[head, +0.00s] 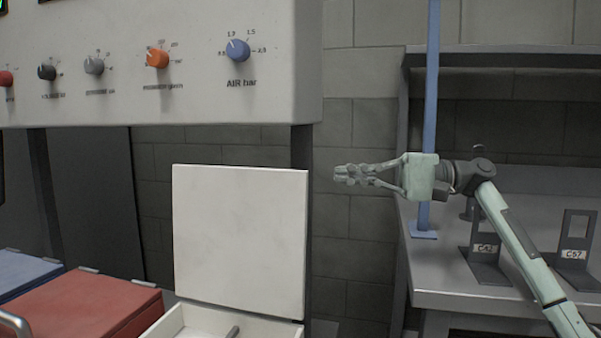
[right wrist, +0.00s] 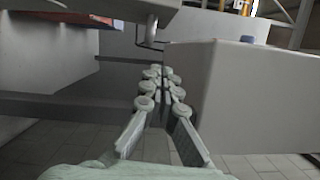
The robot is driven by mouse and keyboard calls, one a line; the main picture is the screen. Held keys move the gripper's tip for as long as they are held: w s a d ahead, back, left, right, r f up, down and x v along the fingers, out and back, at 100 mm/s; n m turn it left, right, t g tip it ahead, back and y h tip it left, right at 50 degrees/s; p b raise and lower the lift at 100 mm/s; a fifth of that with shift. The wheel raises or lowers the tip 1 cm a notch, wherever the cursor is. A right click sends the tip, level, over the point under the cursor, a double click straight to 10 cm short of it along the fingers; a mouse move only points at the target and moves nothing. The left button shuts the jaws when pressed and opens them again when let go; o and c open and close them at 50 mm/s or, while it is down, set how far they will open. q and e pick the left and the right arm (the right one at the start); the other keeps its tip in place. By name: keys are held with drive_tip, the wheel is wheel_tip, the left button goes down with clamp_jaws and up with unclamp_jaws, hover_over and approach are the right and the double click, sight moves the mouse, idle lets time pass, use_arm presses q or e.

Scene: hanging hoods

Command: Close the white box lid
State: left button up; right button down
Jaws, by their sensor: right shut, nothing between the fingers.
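The white box (head: 170,326) sits at the bottom middle of the head view, cut off by the lower edge. Its white lid (head: 240,242) stands open, nearly upright at the box's back edge. A grey rod-like thing (head: 233,332) shows inside the box. My right gripper (head: 348,175) is shut and empty, to the right of the lid near the height of its top edge, apart from it in the picture. Its closed fingers also show in the right wrist view (right wrist: 160,75). My left gripper is not in view.
A control panel (head: 200,103) with several knobs overhangs above the lid. A red box (head: 90,305) and a blue box (head: 20,272) lie left. A grey bench (head: 450,299) at right carries a blue post (head: 430,100) and labelled holders (head: 575,255).

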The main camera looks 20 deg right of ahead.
sight(288, 175)
drive_tip(key=a, duration=0.7)
drive_tip(key=a+p, duration=0.1)
drive_tip(key=a, duration=0.3)
drive_tip(key=shift+r, duration=0.35)
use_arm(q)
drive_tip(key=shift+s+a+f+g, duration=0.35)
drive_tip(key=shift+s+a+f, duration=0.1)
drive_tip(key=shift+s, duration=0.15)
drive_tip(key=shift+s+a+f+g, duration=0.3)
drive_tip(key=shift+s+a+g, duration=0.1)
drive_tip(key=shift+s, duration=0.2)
use_arm(e)
drive_tip(key=shift+s+a, duration=0.2)
